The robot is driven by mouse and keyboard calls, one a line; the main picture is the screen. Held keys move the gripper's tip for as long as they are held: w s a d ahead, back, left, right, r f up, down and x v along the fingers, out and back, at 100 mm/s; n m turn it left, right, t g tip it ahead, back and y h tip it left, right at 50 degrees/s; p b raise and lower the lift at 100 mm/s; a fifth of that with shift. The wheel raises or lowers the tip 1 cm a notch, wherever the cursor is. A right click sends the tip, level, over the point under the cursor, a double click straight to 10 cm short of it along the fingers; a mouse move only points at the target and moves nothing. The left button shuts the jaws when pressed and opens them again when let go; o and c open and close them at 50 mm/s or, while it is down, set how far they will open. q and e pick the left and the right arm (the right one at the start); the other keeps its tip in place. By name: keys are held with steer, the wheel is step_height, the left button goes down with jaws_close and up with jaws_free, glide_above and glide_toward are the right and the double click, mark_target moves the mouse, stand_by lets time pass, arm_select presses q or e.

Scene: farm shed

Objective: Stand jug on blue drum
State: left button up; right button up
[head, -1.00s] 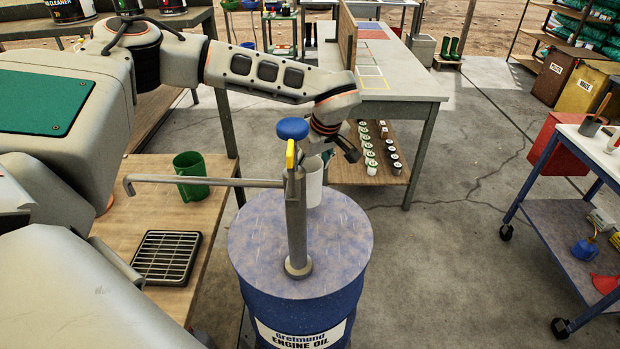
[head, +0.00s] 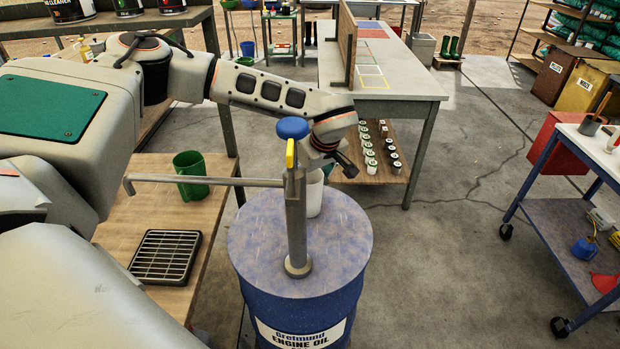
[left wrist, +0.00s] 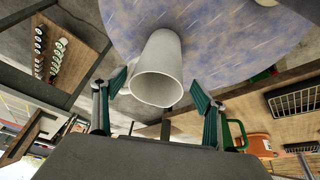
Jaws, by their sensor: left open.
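A white jug (head: 314,197) stands upright on the top of the blue drum (head: 345,245), near its far edge, partly hidden behind the pump post. My left gripper (head: 335,165) is at the far side of the drum, just above and behind the jug; its fingers are mostly hidden in the head view. In the left wrist view the jug (left wrist: 163,52) stands on the drum top (left wrist: 235,40), its open rim towards me. The green fingers of my left gripper (left wrist: 160,92) are spread apart on either side, clear of the jug. My right gripper is not in view.
A pump post (head: 296,225) with a blue knob and a long spout rises from the drum. A green mug (head: 190,176) and a black grate (head: 165,257) are on the wooden bench at left. A blue trolley (head: 560,215) stands at right. Floor between is clear.

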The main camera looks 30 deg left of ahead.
arm_select(q)
steer(key=v, duration=1.2)
steer(key=shift+r+b, duration=0.2)
steer(key=shift+b, duration=0.2)
steer(key=shift+f, duration=0.1)
